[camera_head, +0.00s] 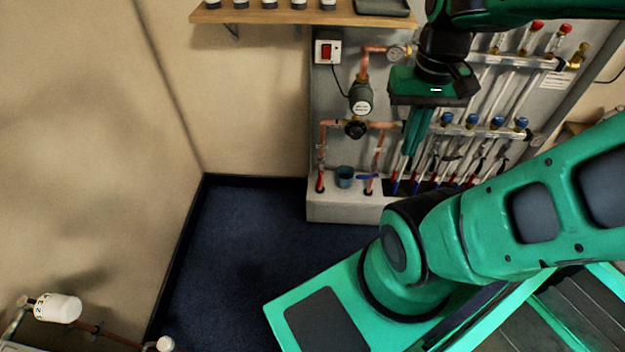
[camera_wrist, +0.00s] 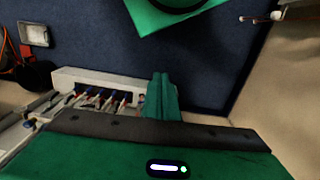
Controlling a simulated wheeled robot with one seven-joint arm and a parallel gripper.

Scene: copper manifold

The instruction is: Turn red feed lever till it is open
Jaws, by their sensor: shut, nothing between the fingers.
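The copper manifold board (camera_head: 335,95) stands against the back wall, with copper pipes, a round grey-green pump (camera_head: 360,97) and a black valve or fitting (camera_head: 355,128). A blue lever (camera_head: 367,177) shows low on the copper pipes. My gripper (camera_head: 409,150) points down in front of the board, right of the pump, its green fingers together and empty. In the wrist view the closed fingers (camera_wrist: 161,78) show beside the manifold's pale base (camera_wrist: 72,75).
Blue-capped valves (camera_head: 472,121) and red-capped tubes (camera_head: 537,27) are right of my gripper. A wooden shelf (camera_head: 300,14) hangs above. Blue floor (camera_head: 240,235) is clear at left.

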